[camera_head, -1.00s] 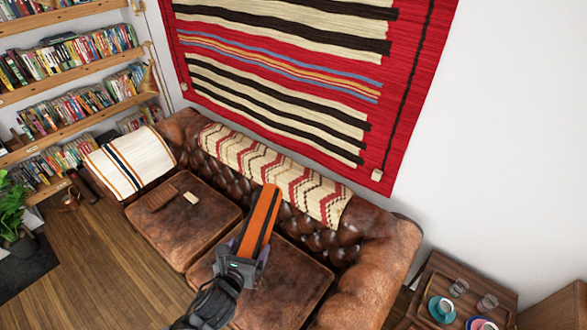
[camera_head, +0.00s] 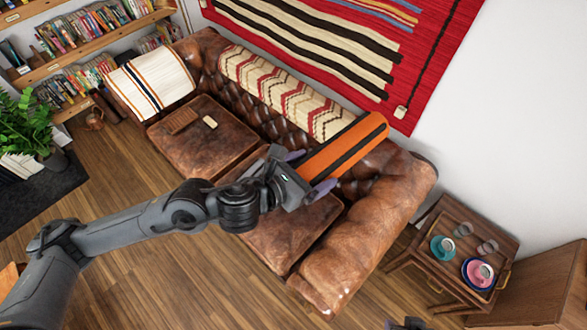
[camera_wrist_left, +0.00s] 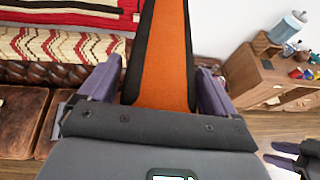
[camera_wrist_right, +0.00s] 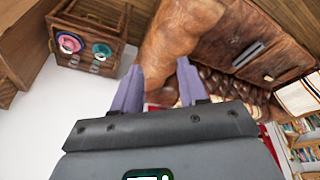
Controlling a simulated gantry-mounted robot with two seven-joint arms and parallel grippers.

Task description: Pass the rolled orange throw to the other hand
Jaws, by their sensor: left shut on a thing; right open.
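The rolled orange throw (camera_head: 345,146) has dark edges and slants up to the right over the sofa in the head view. My left gripper (camera_head: 308,172) is shut on its near end. In the left wrist view the throw (camera_wrist_left: 165,55) runs out between the purple fingers, its far end beyond the frame top. My right gripper (camera_wrist_right: 157,85) is open, with nothing between its fingers in its own wrist view. The throw is not visible in that view. A small dark part of the right gripper shows at the head view's bottom edge.
The brown leather sofa (camera_head: 290,235) lies below the throw, with a patterned blanket (camera_head: 285,92) on its back. A side table (camera_head: 440,217) with cups and glasses stands right of it, beside a wooden cabinet (camera_head: 545,290). Bare floor (camera_head: 160,285) is at the front.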

